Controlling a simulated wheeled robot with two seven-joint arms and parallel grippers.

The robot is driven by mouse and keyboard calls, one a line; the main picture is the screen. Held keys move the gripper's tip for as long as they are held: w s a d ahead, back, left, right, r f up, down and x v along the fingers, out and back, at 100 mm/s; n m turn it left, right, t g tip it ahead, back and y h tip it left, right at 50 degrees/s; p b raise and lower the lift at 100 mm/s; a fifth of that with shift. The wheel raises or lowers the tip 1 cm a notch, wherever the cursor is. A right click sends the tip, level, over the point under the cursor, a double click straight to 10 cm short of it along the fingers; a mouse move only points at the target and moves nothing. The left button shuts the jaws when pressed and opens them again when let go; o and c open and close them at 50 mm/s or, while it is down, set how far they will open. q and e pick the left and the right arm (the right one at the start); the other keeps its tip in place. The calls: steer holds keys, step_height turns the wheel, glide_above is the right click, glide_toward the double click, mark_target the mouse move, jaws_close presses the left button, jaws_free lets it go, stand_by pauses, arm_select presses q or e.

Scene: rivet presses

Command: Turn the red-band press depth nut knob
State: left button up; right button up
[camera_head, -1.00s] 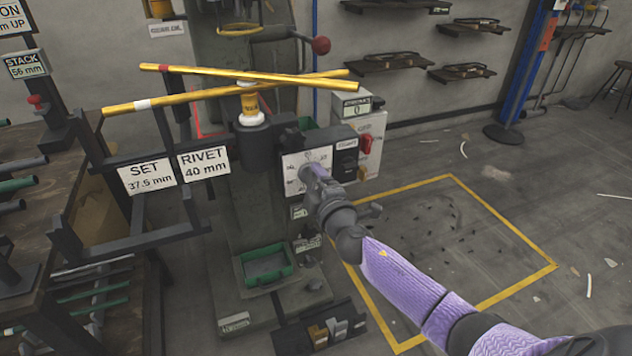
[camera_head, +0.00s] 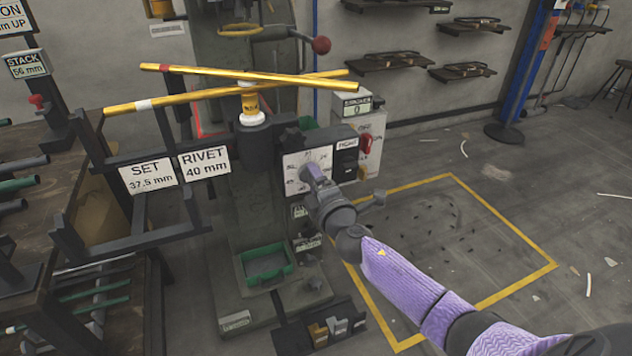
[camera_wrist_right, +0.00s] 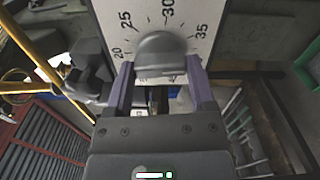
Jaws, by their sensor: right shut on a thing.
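The press (camera_head: 262,205) stands in the middle of the head view, with a white dial plate (camera_head: 296,185) on its front. In the right wrist view the plate (camera_wrist_right: 185,14) carries a number scale with 20, 25, 30 and 35. The grey rounded depth nut knob (camera_wrist_right: 161,50) sits in front of the scale, near the middle. My right gripper (camera_wrist_right: 160,76) is shut on the knob, one purple finger on each side. In the head view my right gripper (camera_head: 309,174) covers most of the knob. My left gripper is not in view.
Signs reading SET 37.5 mm (camera_head: 147,176) and RIVET 40 mm (camera_head: 204,163) hang at left. A green tray (camera_head: 266,265) sits low on the press. Yellow-marked floor (camera_head: 440,240) at right is open.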

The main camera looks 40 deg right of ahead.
steer(key=shift+f, duration=0.1)
steer(key=o, duration=1.1)
steer(key=shift+o, duration=0.5)
arm_select(q)
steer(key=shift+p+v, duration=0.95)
steer(key=shift+p, duration=0.05)
arm_select(e)
steer(key=v, duration=1)
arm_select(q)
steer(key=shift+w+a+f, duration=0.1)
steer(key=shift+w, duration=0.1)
arm_select(e)
steer(key=shift+d, duration=0.1)
